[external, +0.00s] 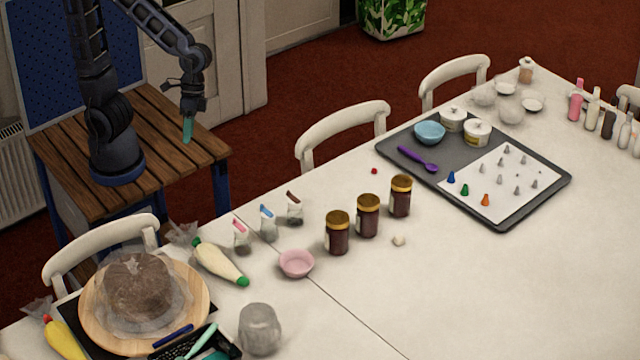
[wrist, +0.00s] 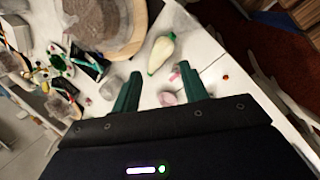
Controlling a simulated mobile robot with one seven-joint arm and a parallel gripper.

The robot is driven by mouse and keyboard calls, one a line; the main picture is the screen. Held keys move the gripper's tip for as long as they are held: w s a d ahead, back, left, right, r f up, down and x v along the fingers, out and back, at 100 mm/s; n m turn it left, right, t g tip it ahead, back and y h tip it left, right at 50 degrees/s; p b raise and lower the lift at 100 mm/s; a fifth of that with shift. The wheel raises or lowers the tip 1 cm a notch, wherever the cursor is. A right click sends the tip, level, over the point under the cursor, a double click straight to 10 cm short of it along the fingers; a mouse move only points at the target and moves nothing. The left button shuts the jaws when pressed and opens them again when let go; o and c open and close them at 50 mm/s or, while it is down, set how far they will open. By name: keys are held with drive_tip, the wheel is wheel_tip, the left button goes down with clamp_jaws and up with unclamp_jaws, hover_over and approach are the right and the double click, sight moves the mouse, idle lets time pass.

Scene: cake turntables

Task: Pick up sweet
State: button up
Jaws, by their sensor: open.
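Two small pieces on the white table could be the sweet. One is a small red piece (external: 374,170) left of the dark tray. The other is a cream-white lump (external: 399,240) in front of the jars. In the wrist view a tiny orange-red piece (wrist: 225,77) lies right of the right fingertip; I cannot tell for sure that it is the same red piece. My gripper (external: 188,128) hangs over the wooden side table, well away from both pieces. In the wrist view my gripper (wrist: 170,84) has its two green fingers wide apart, with nothing held.
Three dark jars (external: 367,216) with yellow lids stand mid-table. A pink bowl (external: 297,263) and a piping bag (external: 220,262) lie left of them. A cake sits on a wooden turntable (external: 198,306). A dark tray (external: 545,198) holds piping nozzles. White chairs (external: 345,132) line the far edge.

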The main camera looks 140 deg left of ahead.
drive_tip(key=w+a+f+n+h, duration=0.2)
drive_tip(key=w+a+f+n, duration=0.1)
drive_tip(key=a+f+n, duration=0.3)
drive_tip(key=n+t, duration=0.5)
drive_tip(key=n, duration=0.7)
hover_over(265, 199)
drive_tip(key=s+a, duration=0.3)
wheel_tip(265, 199, down, 21)
drive_tip(key=shift+x, duration=5.6)
drive_tip(key=shift+d, duration=0.15)
drive_tip(key=shift+r, duration=0.1)
clamp_jaws()
